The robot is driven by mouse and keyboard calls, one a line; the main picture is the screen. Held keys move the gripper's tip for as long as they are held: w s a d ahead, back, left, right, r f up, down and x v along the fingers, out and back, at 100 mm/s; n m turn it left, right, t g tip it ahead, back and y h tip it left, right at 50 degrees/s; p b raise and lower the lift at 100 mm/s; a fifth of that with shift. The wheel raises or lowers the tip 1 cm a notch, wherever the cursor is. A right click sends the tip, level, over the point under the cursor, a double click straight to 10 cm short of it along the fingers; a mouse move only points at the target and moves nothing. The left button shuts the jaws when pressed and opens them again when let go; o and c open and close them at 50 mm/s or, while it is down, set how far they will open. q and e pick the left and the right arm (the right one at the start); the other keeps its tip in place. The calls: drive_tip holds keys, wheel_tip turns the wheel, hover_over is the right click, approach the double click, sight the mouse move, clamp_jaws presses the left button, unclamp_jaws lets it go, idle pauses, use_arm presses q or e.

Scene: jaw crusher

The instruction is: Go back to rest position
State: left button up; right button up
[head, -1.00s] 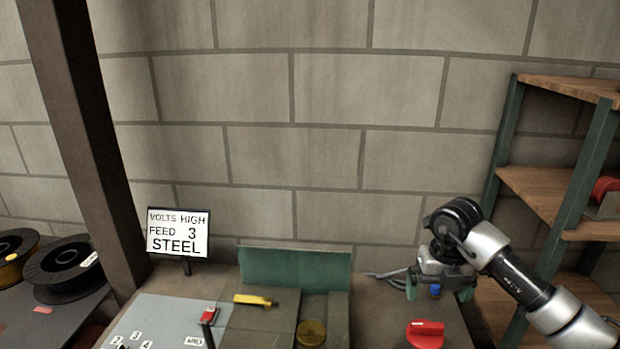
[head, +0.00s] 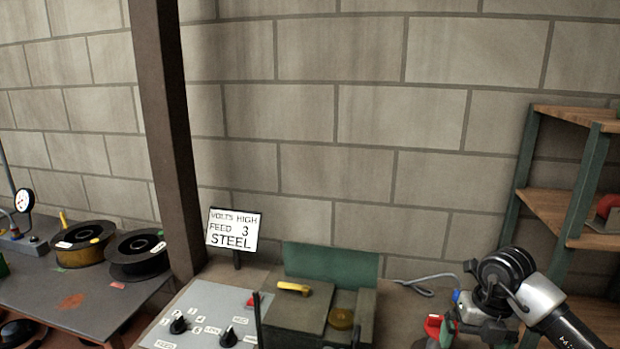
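My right arm comes in from the lower right in the head view. Its wrist is a dark, rounded joint, and my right gripper (head: 478,326) hangs below it at the bottom edge. The gripper is beside a red knob (head: 433,326), which it partly overlaps. Its fingers are small, dark and partly cut off, so I cannot tell whether they are apart or what is between them. A small blue part (head: 457,297) shows at the gripper's upper left; I cannot tell what it belongs to. My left gripper is not in view.
A sign (head: 233,230) reads VOLTS HIGH, FEED 3, STEEL. Below it are a grey panel (head: 205,305) with black knobs, a yellow handle (head: 293,288) and a green plate (head: 330,266). A brown post (head: 165,130) stands left; wooden shelves (head: 555,210) stand right.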

drive_tip(key=s+a+f+n+t+y, duration=0.1)
drive_tip(key=a+n+t+y, duration=0.1)
drive_tip(key=a+y, duration=1.1)
drive_tip(key=s+a+r+m+t+y, duration=0.3)
drive_tip(key=a+r+m+t+y, duration=0.1)
drive_tip(key=a+r+m+t, duration=0.35)
drive_tip(key=s+d+f+m+t+h, duration=0.25)
drive_tip(key=d+f+m+h, duration=0.3)
drive_tip(key=m+h, duration=0.55)
drive_tip(key=s+d+f+m+t+h, duration=0.1)
drive_tip(key=d+f+m+t+h, duration=0.45)
drive_tip(key=m, duration=0.75)
drive_tip(key=s+f+m+g, duration=0.1)
drive_tip(key=s+f+g, duration=0.3)
drive_tip(key=s+g, duration=0.15)
drive_tip(key=s+f+m+g+h, duration=0.1)
drive_tip(key=s+f+g, duration=0.25)
drive_tip(key=s, duration=0.35)
drive_tip(key=s+f+g, duration=0.3)
drive_tip(key=s+g, duration=0.2)
drive_tip(key=s, duration=0.2)
wheel_tip(320, 180, down, 27)
drive_tip(key=s+g, duration=0.1)
drive_tip(key=g, duration=0.1)
drive_tip(key=s+d+f, duration=0.2)
drive_tip(key=s+f, duration=1.3)
drive_tip(key=s, duration=0.1)
drive_tip(key=shift+d+f+g, duration=0.2)
drive_tip(key=shift+d+g, duration=0.15)
drive_tip(key=shift+g, duration=0.1)
